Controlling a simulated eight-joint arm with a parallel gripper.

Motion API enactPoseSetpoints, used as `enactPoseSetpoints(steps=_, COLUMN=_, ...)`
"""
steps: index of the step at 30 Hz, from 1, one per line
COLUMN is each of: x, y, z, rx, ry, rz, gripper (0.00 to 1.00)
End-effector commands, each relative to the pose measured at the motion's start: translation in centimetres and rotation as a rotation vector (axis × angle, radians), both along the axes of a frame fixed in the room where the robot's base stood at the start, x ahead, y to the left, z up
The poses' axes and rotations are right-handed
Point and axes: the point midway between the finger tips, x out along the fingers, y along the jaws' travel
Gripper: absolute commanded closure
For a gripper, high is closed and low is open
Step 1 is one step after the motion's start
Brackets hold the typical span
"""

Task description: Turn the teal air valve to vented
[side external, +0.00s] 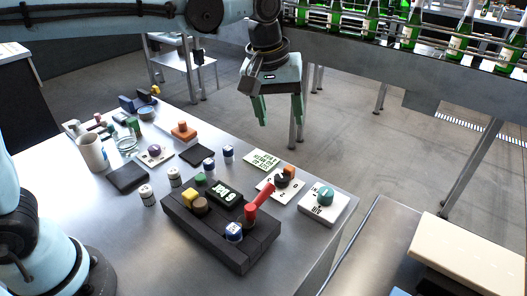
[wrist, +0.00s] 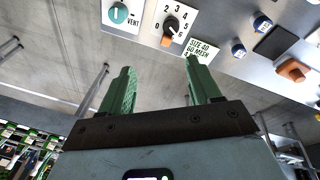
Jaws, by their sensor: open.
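The teal air valve (side external: 326,193) is a round knob on a white plate (side external: 322,210) near the right corner of the metal table. In the wrist view the teal knob (wrist: 119,12) shows at the top edge with a pale mark across it. My gripper (side external: 279,115) hangs in the air beyond the table's far edge, up and to the left of the valve. Its green fingers are apart and empty in the wrist view (wrist: 160,68). Nothing touches the valve.
A numbered dial with a black knob (wrist: 170,26) is beside the valve, with a printed card (side external: 262,160) near it. A dark box (side external: 215,236) with a red lever (side external: 258,198) stands in front. Several small containers crowd the table's left. Bottles ride a conveyor behind.

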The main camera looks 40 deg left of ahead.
Motion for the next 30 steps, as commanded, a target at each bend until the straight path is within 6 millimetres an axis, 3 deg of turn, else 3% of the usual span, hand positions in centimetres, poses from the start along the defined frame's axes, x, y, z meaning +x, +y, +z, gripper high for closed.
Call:
enactPoseSetpoints(steps=6, x=2.8, y=-5.6, z=-2.0, rx=0.003, ry=0.119, rz=0.134, gripper=0.37)
enactPoseSetpoints(steps=12, x=3.8, y=-9.2, z=-4.1, rx=0.023, ry=0.194, rz=0.239, gripper=0.37)
enactPoseSetpoints(steps=23, x=3.9, y=-10.6, z=-6.3, rx=0.036, ry=0.224, rz=0.287, gripper=0.37)
enactPoseSetpoints(steps=30, x=3.9, y=-10.6, z=-10.3, rx=0.036, ry=0.223, rz=0.286, gripper=0.37)
